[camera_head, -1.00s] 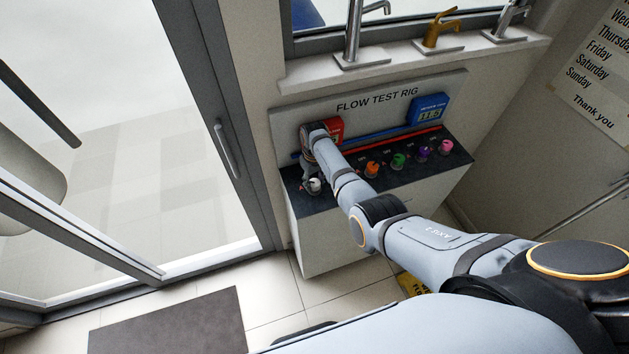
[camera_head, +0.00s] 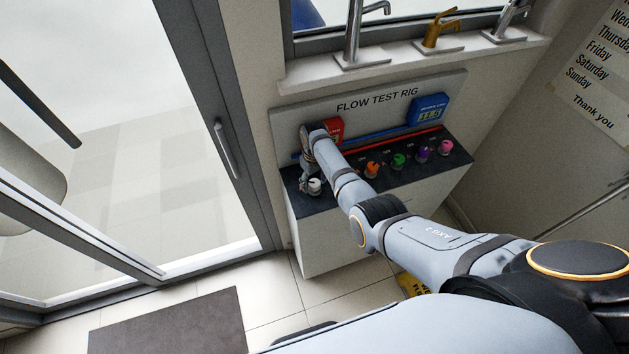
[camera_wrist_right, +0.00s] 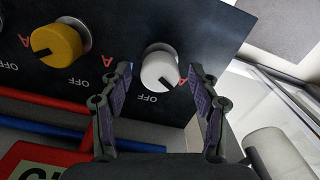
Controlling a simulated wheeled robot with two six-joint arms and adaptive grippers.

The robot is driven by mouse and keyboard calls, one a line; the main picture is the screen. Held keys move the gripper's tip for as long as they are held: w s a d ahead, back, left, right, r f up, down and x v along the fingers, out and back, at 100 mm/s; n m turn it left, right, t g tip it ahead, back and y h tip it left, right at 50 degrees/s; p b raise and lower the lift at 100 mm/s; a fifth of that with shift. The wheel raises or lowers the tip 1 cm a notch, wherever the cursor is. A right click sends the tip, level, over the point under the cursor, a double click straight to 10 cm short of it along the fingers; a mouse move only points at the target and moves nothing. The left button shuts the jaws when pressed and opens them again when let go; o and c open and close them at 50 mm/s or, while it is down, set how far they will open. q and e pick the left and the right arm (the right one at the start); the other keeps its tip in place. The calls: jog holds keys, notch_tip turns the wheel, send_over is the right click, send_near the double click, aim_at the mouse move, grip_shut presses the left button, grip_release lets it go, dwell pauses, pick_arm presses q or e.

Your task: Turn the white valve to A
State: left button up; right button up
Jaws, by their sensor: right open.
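The white valve (camera_head: 314,186) is a round knob at the left end of the dark top of the flow test rig (camera_head: 330,205). In the right wrist view the white valve (camera_wrist_right: 160,70) lies between and just beyond the fingertips of my right gripper (camera_wrist_right: 160,80), which is open and empty. The knob's dark pointer mark is at its lower right, between the red A at right and the OFF label below. In the head view my right gripper (camera_head: 306,181) is small beside the knob. My left gripper is not in view.
A yellow valve (camera_wrist_right: 57,41) is beside the white one in the right wrist view. Orange (camera_head: 371,169), green (camera_head: 398,160), purple (camera_head: 422,153) and pink (camera_head: 445,147) valves stand farther right. Red and blue pipes run behind them. A glass door (camera_head: 225,145) is at left.

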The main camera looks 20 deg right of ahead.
aim_at(315, 183)
jog(key=shift+r, duration=0.15)
notch_tip(315, 183, up, 12)
dwell(0.3)
jog(key=shift+f, duration=0.2)
